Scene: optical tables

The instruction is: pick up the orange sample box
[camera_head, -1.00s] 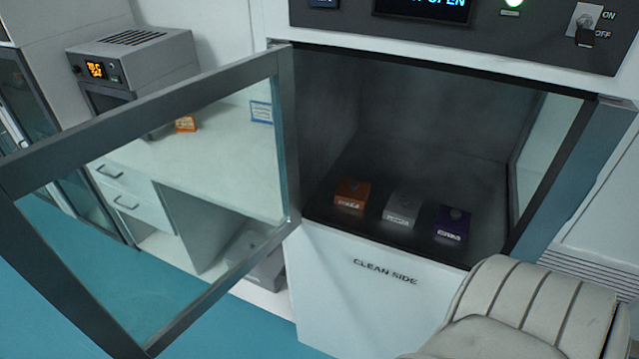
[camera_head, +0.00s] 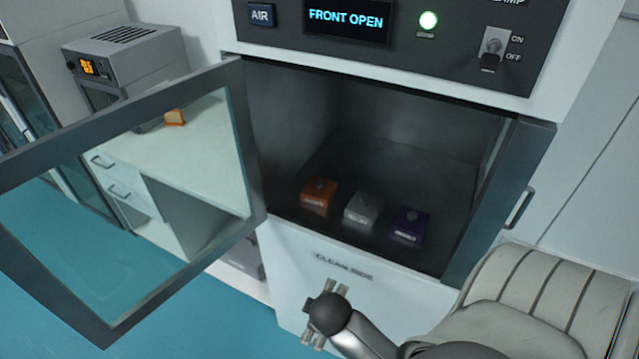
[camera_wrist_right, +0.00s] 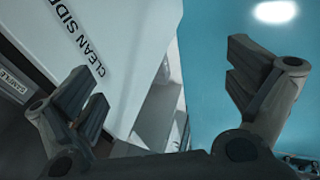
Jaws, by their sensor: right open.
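The orange sample box (camera_head: 319,194) sits on the dark floor of the open chamber, at the left end of a row of three boxes. My right gripper (camera_head: 325,318) is below the chamber opening, in front of the white "CLEAN SIDE" panel, apart from the box. In the right wrist view the right gripper (camera_wrist_right: 165,95) has its two fingers spread wide with nothing between them. The orange box does not show in that view. My left gripper is not in view.
A grey box (camera_head: 363,209) and a purple box (camera_head: 409,224) stand right of the orange one. The glass door (camera_head: 130,200) stands open to the left. Another orange item (camera_head: 174,117) lies on the counter behind the glass.

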